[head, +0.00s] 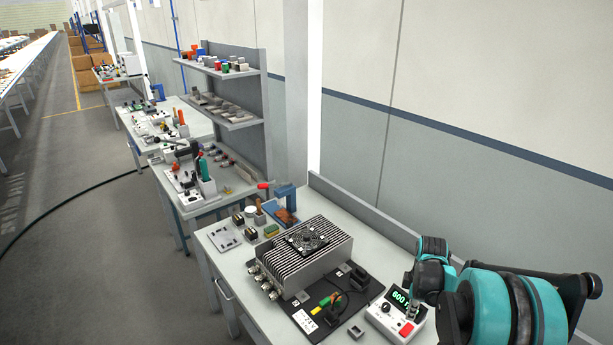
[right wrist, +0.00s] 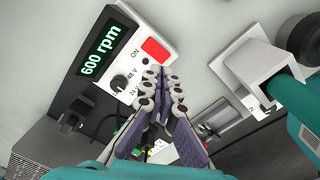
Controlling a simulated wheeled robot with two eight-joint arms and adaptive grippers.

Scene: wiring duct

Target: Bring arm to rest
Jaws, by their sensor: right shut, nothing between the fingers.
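My right arm, teal and black, reaches in from the right in the head view. Its gripper (head: 413,302) points down over a white control box (head: 386,318), partly hiding it. In the right wrist view the fingers of the gripper (right wrist: 162,74) are together with nothing between them. The control box (right wrist: 150,78) there shows a lit green "600 rpm" display (right wrist: 101,50), a black knob (right wrist: 119,82) marked 24 V and 48 V, and a red switch (right wrist: 156,49) by "ON". The fingertips appear just beside the box's edge; contact cannot be told. My left gripper is not in view.
A finned metal unit with a fan (head: 306,239) stands on the bench left of the control box. A black plate (head: 352,290) holds connectors and wires. A blue vise (head: 285,200) and small parts lie behind. The bench has a low back panel (head: 362,208).

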